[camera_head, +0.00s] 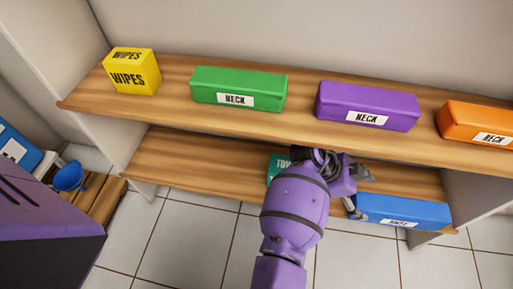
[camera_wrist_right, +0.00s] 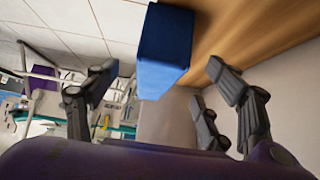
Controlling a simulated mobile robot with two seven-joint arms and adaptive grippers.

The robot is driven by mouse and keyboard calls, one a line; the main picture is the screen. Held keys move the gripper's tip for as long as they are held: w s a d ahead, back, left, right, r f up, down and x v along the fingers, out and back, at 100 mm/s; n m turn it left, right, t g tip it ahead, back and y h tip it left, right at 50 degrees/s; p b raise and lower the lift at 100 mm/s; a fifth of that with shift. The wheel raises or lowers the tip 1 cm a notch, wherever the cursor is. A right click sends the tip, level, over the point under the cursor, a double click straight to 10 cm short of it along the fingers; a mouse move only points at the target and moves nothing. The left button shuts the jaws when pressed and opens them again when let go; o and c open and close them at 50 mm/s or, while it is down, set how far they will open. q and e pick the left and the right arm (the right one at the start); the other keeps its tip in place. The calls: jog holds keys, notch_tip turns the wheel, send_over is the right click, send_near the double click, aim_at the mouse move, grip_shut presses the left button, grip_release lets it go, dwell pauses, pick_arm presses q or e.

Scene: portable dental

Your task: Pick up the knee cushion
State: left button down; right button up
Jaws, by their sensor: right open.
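The blue knee cushion (camera_head: 405,209) is a long block lying on the lower wooden shelf, right of centre, with a white label on its front that is hard to read. My right gripper (camera_head: 360,192) is at its left end, fingers pointing towards it. In the right wrist view the cushion's blue end (camera_wrist_right: 164,45) shows ahead, between the spread fingers of my right gripper (camera_wrist_right: 160,80). The gripper is open and holds nothing; I cannot tell whether a finger touches the cushion. My left gripper is not in view.
The upper shelf (camera_head: 300,112) overhangs the lower shelf (camera_head: 205,165). It bears a yellow wipes box (camera_head: 132,72) and green (camera_head: 238,88), purple (camera_head: 368,104) and orange (camera_head: 478,122) neck cushions. A teal box (camera_head: 277,165) is partly hidden behind my right arm.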

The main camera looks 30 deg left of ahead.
aim_at(404, 206)
jog(key=w+d, duration=0.1)
jog(key=d, duration=0.1)
jog(key=w+d+b, duration=0.1)
jog(key=d, duration=0.2)
jog(key=w+d+b, duration=0.1)
jog(key=d, duration=0.1)
jog(key=shift+d+f, duration=0.1)
jog(key=shift+d, duration=0.25)
jog(key=d, duration=0.1)
jog(key=w+d+f+b, duration=0.1)
jog(key=d, duration=0.1)
jog(key=d+b, duration=0.1)
jog(key=shift+w+d+f, duration=0.15)
jog(key=shift+w+f, duration=0.1)
jog(key=shift+f, duration=0.05)
jog(key=shift+w+d+f, duration=0.1)
jog(key=shift+d+f, duration=0.1)
jog(key=shift+d, duration=0.05)
jog(key=c, duration=1.4)
